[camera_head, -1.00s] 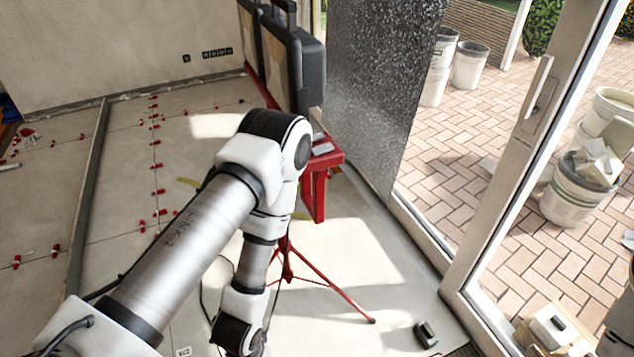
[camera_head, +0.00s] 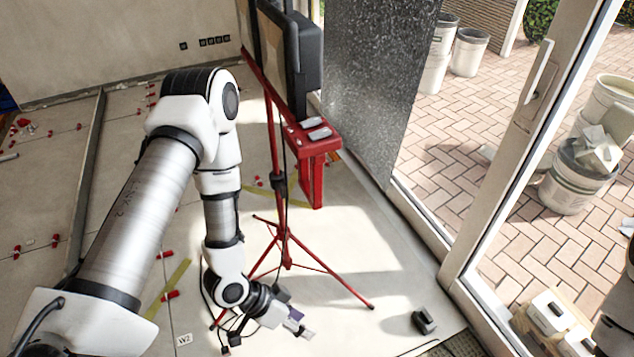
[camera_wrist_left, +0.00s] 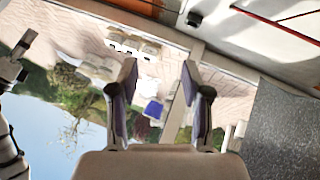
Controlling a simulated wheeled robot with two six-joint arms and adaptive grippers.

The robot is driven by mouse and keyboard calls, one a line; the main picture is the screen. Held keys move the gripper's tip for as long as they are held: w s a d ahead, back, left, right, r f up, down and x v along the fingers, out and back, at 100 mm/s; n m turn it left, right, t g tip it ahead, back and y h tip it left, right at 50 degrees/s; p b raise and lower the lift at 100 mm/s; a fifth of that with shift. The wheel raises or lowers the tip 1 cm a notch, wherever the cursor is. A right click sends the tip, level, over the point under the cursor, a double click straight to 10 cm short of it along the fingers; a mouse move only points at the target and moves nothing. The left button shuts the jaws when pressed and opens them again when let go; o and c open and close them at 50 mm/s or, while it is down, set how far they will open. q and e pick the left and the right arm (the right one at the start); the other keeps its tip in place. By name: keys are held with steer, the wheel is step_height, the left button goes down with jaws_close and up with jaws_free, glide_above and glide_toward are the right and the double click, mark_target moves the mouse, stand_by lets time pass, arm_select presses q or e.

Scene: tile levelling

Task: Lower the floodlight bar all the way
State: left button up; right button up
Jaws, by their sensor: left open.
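Dark floodlights (camera_head: 307,50) sit on a red bar (camera_head: 256,70) at the top centre of the head view. A thin red mast with a black collar (camera_head: 279,184) runs below the bar to a red tripod (camera_head: 330,270) with spread legs. My left gripper (camera_head: 304,327) is low in front of the tripod, well below the bar, open and empty. In the left wrist view its two fingers (camera_wrist_left: 159,100) stand apart with nothing between them. White and black arm parts show at that view's left edge; whether they end in my right gripper is unclear.
A red stand (camera_head: 314,150) with small grey items on top is right of the mast. A dark textured panel (camera_head: 370,90) and a glazed door frame (camera_head: 520,150) stand to the right. A small black object (camera_head: 423,321) lies on the floor. Cables trail near the tripod feet.

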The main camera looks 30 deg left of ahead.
arm_select(q)
steer(key=w+a+r+m+t+h, duration=0.2)
steer(key=w+a+r+t+h, duration=0.15)
steer(key=w+r, duration=0.5)
steer(key=t+h+b, duration=0.2)
steer(key=t, duration=0.5)
glide_toward(311, 185)
steer(key=x, duration=0.3)
steer(key=shift+w+d+r+b, duration=0.25)
steer(key=shift+w+d+b, duration=0.05)
steer(key=shift+d, duration=0.15)
steer(key=b+x, duration=0.2)
steer(key=x, duration=0.3)
steer(key=shift+w+d+f, duration=0.15)
steer(key=shift+w+d, duration=0.1)
steer(key=shift+w, duration=0.05)
steer(key=shift+w+d+y, duration=0.25)
steer(key=shift+w+d, duration=0.15)
steer(key=shift+w, duration=0.1)
jaws_close()
